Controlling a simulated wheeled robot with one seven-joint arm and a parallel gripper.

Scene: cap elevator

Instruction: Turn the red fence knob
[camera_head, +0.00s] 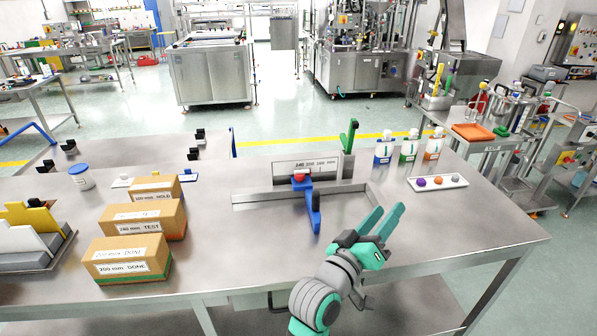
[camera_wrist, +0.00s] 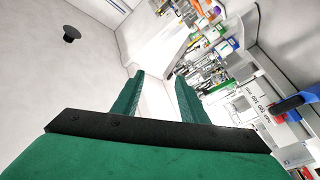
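The red knob (camera_head: 299,176) sits on the fence fixture at the middle of the table, just below a plate marked with numbers (camera_head: 305,163). A blue bar (camera_head: 314,208) reaches from the knob toward the table's front. In the wrist view a red part, seemingly the knob (camera_wrist: 277,101), shows at the right edge with a blue part (camera_wrist: 302,101) beside it. My gripper (camera_head: 382,221) is to the right and front of the knob, apart from it. Its green fingers are spread with nothing between them; they also show in the wrist view (camera_wrist: 158,95).
Labelled cardboard boxes (camera_head: 143,220) stand at the left. A green upright handle (camera_head: 349,136) rises behind the fixture. Several bottles (camera_head: 408,147) and a white tray of coloured caps (camera_head: 438,182) are at the back right.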

